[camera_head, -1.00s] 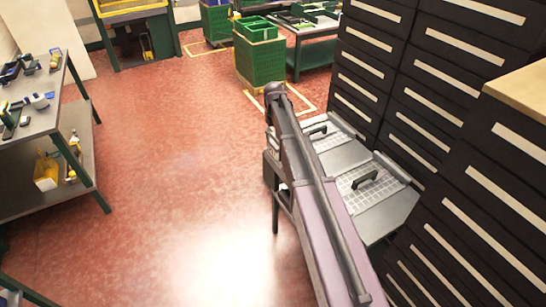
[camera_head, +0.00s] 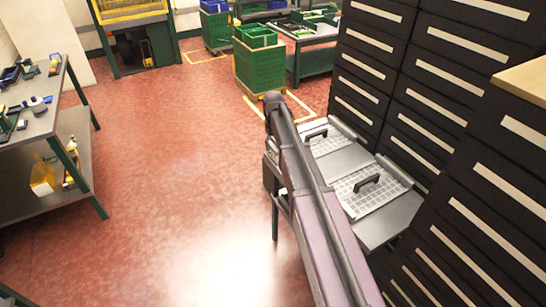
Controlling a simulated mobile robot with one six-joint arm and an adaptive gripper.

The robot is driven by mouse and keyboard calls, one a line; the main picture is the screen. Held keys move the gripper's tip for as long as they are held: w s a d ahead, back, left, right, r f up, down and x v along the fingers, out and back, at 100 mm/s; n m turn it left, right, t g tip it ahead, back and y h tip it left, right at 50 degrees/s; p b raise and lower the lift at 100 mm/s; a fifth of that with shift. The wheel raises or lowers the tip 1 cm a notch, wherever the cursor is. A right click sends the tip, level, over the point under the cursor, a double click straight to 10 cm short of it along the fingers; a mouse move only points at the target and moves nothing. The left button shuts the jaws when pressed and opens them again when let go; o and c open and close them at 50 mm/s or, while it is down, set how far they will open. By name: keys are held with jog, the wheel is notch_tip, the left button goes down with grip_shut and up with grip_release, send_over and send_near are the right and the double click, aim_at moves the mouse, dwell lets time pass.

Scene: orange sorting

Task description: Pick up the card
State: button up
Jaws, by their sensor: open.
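I cannot make out a card in the head view. My arm runs from the bottom right up to a dark joint at the picture's centre. My gripper does not show; the arm's far end is hidden or too small to tell. Beneath and to the right of my arm stands a grey metal table (camera_head: 393,228). It bears two light perforated trays with black handles, a nearer tray (camera_head: 365,192) and a farther tray (camera_head: 322,143) partly hidden by my arm.
Tall black drawer cabinets (camera_head: 425,90) close off the right side. A grey shelf (camera_head: 40,120) with small tools stands at the left. A stack of green crates (camera_head: 259,66) and a green workbench (camera_head: 310,60) stand at the back. The red floor (camera_head: 165,180) between is clear.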

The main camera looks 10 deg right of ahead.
aim_at(273, 154)
jog(key=shift+w+a+f+b, duration=0.1)
jog(key=shift+f+b, duration=2.4)
jog(key=shift+f, duration=0.1)
jog(key=shift+f, duration=0.25)
grip_shut()
